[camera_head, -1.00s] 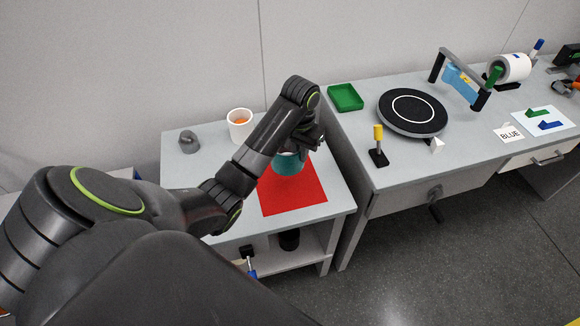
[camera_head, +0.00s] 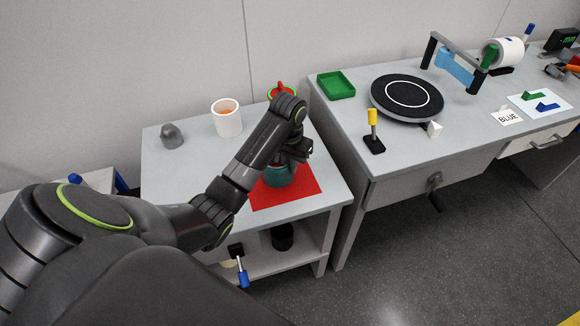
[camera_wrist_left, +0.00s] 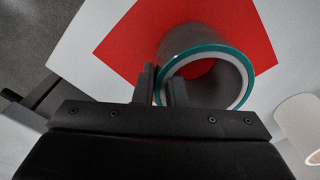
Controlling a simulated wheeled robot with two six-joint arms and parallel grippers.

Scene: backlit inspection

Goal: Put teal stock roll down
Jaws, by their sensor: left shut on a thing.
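The teal stock roll (camera_head: 279,177) is a hollow ring over the red mat (camera_head: 300,193) on the left table. In the left wrist view, its teal rim (camera_wrist_left: 205,50) shows with a grey-white inner wall, and the red mat (camera_wrist_left: 135,35) lies beyond it. My left gripper (camera_head: 291,160) is shut on the roll from above. In the wrist view, its fingers (camera_wrist_left: 163,84) pinch the roll's wall on the near left side. The roll looks upright; I cannot tell whether its base touches the mat. My right gripper is not in view.
A white cup (camera_head: 227,120) with orange inside and a grey rounded object (camera_head: 171,136) stand at the back. A red and green object (camera_head: 281,90) is partly behind my arm. The right table holds a green tray (camera_head: 336,85), a black turntable (camera_head: 407,97) and a yellow-topped post (camera_head: 373,132).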

